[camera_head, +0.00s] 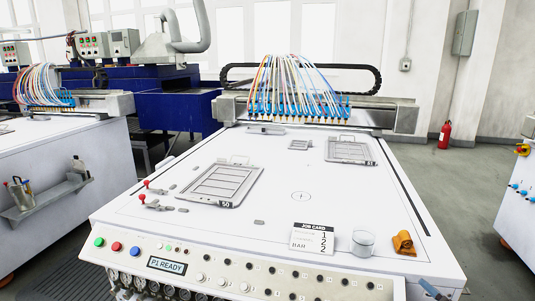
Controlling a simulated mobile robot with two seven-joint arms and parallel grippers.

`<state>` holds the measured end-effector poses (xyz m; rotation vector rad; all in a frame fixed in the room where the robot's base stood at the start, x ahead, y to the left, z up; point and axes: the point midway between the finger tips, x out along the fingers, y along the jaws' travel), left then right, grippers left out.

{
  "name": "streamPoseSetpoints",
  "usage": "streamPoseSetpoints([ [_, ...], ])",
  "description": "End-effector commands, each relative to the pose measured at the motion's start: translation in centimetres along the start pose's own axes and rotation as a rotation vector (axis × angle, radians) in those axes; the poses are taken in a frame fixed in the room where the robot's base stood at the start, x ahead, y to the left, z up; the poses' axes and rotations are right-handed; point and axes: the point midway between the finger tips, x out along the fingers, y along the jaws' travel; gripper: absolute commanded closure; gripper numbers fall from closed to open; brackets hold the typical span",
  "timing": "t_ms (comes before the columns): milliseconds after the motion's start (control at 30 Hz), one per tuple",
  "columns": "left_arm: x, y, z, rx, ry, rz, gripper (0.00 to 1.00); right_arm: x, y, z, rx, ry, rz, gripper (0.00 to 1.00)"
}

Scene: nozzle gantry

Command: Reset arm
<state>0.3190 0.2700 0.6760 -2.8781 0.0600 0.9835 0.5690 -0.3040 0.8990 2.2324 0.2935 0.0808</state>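Neither of my grippers shows in the head view. A white gantry table (300,240) fills the middle, with a row of blue nozzles (300,108) and coloured hoses at its far end. A grey framed plate (216,183) marked 50 lies flat at the left, and a second framed plate (348,150) lies at the far right. A job card (311,238) stands near the front edge. A clear cup (363,243) and a crumpled orange cloth (403,243) are to its right.
Two red-knobbed clamps (150,195) sit at the table's left edge. The front panel (167,265) has coloured buttons and a display reading P1 READY. Another machine (60,160) stands at the left. A red extinguisher (444,135) stands by the wall. The table's centre is clear.

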Motion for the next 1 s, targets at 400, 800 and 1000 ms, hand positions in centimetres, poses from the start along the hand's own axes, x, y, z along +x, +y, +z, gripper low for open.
streamPoseSetpoints([
  [400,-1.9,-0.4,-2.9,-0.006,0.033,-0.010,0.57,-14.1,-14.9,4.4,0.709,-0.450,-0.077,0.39],
  [800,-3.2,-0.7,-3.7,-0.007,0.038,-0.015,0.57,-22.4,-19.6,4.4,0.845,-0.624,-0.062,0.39],
  [1000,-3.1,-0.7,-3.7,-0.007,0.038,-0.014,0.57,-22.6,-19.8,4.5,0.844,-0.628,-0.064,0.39],
])
